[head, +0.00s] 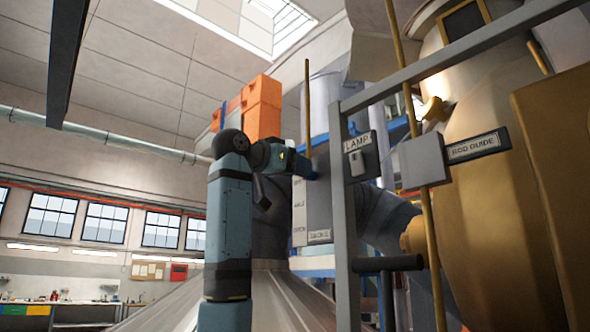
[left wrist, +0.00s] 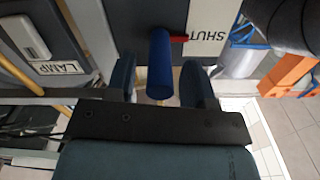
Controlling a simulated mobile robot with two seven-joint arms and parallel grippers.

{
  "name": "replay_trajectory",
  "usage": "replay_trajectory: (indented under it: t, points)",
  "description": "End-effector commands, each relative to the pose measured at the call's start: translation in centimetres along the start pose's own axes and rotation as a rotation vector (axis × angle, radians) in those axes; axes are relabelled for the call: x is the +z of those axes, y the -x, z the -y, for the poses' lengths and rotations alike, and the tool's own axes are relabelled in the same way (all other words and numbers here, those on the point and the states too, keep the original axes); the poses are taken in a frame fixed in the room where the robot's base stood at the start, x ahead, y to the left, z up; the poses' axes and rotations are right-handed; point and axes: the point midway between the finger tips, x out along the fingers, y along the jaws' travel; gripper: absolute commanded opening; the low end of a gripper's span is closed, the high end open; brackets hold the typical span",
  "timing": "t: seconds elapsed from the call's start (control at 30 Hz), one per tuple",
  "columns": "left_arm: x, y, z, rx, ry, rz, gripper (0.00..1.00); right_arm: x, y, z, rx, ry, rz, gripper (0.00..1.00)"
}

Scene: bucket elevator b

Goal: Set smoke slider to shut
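The smoke slider's panel (head: 319,205) stands upright in the middle of the head view, with a SMOKE label (head: 319,236) at its foot and a column of small position labels. In the left wrist view the slider's blue handle (left wrist: 160,75) has a red pointer (left wrist: 179,39) beside the SHUT label (left wrist: 207,30), which appears upside down. My left gripper (left wrist: 158,68) has one finger on each side of the handle, with gaps visible on both sides. In the head view my left gripper (head: 290,160) is at the panel's upper part. My right gripper is not in view.
A LAMP switch (head: 361,157) and a ROD GUIDE plate (head: 477,146) are right of the panel. Orange boxes (head: 262,105) are behind my arm.

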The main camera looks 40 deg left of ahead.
Motion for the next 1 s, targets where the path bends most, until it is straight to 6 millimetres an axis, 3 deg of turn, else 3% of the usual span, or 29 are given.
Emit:
replay_trajectory:
  t: [0.27, 0.7, 1.0]
  points:
    - [0.3, 1.0, -0.1, 0.0, -0.001, 0.001, 0.48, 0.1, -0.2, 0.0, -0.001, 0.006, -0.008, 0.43]
    - [0.3, 10.3, -0.1, 0.0, -0.002, -0.002, 0.48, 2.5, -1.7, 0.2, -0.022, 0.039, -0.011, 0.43]
    - [0.1, 13.6, -0.1, 0.0, 0.0, 0.0, 0.48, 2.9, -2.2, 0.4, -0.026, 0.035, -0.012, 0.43]
